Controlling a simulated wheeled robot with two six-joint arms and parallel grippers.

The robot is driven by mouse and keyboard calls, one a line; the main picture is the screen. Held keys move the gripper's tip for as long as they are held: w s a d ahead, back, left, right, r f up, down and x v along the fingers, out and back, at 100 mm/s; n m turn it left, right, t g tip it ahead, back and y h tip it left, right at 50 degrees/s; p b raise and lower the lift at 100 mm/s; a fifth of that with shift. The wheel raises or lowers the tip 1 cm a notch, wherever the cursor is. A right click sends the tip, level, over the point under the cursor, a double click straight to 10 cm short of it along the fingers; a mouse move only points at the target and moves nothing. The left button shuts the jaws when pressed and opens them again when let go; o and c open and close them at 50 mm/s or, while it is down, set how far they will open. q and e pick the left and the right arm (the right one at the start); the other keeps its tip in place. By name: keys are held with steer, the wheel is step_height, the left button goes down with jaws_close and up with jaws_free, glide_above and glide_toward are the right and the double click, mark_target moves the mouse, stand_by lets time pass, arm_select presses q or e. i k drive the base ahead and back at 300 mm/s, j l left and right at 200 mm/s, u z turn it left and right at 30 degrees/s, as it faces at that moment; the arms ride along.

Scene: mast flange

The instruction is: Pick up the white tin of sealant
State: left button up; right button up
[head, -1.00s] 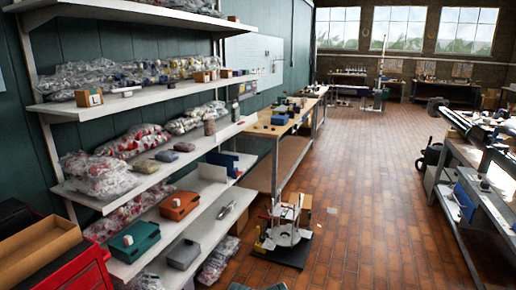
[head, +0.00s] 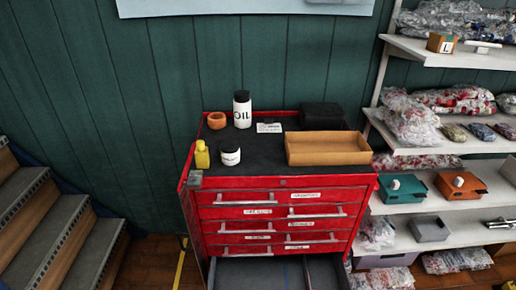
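A short white tin with dark marking (head: 230,154) stands upright on the black top of the red tool cabinet (head: 283,200), near its front edge. It fits the white tin of sealant, but its label is too small to read. A taller white bottle marked OIL (head: 242,113) stands behind it. Neither of my grippers is in view.
A yellow bottle (head: 202,156) stands left of the tin. An orange ring-like item (head: 216,120), a small white box (head: 268,127) and an open cardboard tray (head: 328,149) share the cabinet top. The lowest drawer (head: 265,273) is pulled open. Shelves stand right, steps left.

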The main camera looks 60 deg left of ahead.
mark_target(230, 149)
steer(key=u, duration=2.45)
